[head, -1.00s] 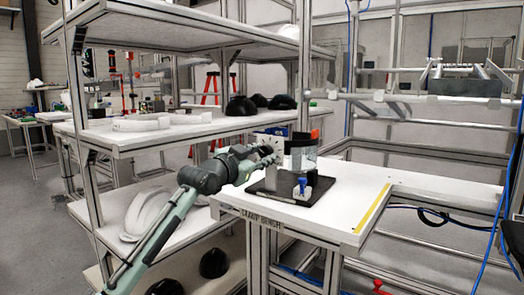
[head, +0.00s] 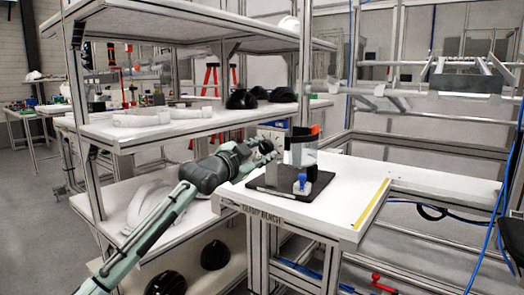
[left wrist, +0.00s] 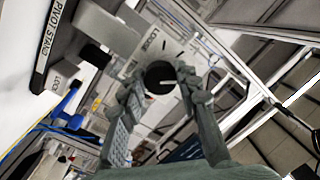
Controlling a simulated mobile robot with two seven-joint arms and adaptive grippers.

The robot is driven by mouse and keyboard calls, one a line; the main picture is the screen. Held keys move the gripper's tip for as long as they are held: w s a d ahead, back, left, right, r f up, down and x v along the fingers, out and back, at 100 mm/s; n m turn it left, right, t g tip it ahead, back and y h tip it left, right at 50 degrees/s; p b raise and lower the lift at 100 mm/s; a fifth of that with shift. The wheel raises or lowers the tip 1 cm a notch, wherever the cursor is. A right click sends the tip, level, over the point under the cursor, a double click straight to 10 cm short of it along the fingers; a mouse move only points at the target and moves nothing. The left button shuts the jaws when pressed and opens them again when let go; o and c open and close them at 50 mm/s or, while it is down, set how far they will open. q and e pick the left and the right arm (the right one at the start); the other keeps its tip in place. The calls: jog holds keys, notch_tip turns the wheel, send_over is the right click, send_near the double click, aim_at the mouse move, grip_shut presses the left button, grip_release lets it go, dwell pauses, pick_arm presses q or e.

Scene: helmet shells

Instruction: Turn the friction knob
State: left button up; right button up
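The friction knob is a round black knob (left wrist: 160,77) with a white pointer line, on a pale dial plate (left wrist: 128,50) marked LOOSE, in the left wrist view. My left gripper (left wrist: 161,80) is open, with one finger on each side of the knob. I cannot tell whether the fingers touch it. In the head view my left gripper (head: 266,149) is beside the pivot stand, whose dark base (head: 315,189) rests on the white bench (head: 345,220). My right gripper is not in view.
A blue clamp-like part (head: 302,182) stands at the front of the base. A shelf rack (head: 150,133) with black and white helmet shells is close on the left, beside my left arm. A yellow strip (head: 372,204) lies on the bench's clear right side.

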pick_arm(q)
jog(key=o, duration=0.5)
jog(key=shift+c, duration=0.2)
jog(key=v, duration=1.2)
jog(key=shift+f, duration=0.1)
